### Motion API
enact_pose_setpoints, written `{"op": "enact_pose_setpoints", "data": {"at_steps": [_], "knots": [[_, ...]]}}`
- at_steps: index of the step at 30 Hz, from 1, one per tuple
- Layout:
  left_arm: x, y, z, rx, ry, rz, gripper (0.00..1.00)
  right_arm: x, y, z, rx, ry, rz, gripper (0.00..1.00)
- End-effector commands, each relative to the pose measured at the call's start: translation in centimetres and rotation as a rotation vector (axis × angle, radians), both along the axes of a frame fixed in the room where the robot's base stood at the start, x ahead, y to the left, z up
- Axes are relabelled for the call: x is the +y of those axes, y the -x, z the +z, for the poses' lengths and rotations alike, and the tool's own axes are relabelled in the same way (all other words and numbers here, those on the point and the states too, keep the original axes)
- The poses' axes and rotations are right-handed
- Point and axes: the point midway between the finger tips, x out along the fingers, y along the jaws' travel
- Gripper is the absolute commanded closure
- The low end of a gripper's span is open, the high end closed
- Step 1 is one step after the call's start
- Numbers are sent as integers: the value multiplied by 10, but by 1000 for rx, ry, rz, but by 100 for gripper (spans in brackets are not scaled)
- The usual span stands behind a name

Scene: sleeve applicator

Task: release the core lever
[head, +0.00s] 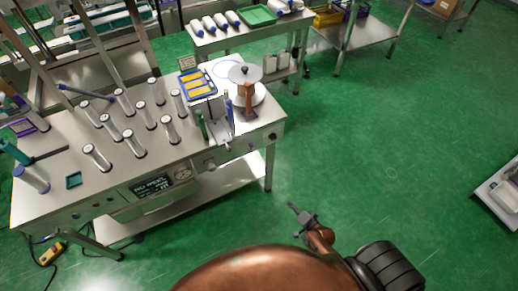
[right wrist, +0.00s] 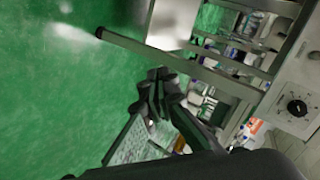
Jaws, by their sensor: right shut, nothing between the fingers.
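The steel applicator bench (head: 70,205) stands at the left in the head view. At its right end is a spool with a copper-coloured post (head: 248,97). Beside it stand a small upright blue handle (head: 228,106) and a green one (head: 201,124); I cannot tell which part is the core lever. My right gripper (head: 294,208) is low at the bottom centre, over the green floor and well apart from the bench top. It is shut and empty; the right wrist view shows its fingers (right wrist: 156,92) close together. My left gripper is out of view.
Several upright silver cylinders (head: 146,115) stand on the bench beside a blue tray (head: 197,84). A control dial (right wrist: 297,107) is on the bench front in the right wrist view. A second table (head: 235,38) stands behind. The floor at the right is mostly clear.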

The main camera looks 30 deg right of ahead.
Motion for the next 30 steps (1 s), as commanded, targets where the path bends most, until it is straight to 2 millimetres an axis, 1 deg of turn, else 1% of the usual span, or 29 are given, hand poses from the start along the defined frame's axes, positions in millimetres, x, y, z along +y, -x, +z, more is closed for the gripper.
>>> {"op": "enact_pose_setpoints", "data": {"at_steps": [1,2,3,5,6,9,12,15,18,26,30], "knots": [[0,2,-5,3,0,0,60,-1,-27,34,-84,-83,-40,100],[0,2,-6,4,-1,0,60,0,-41,55,-131,-138,-63,100],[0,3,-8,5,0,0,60,1,-57,81,-188,-208,-88,100],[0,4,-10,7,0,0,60,4,-76,120,-266,-315,-118,100],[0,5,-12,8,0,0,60,6,-87,143,-312,-382,-133,100],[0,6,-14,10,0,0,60,11,-105,193,-400,-525,-154,100],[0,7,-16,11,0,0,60,16,-114,227,-455,-627,-161,100],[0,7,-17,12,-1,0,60,19,-118,247,-485,-685,-163,100],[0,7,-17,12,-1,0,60,20,-120,254,-494,-709,-165,100],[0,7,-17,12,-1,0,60,20,-120,254,-494,-708,-164,100],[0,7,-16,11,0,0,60,20,-125,254,-495,-707,-164,100]]}}
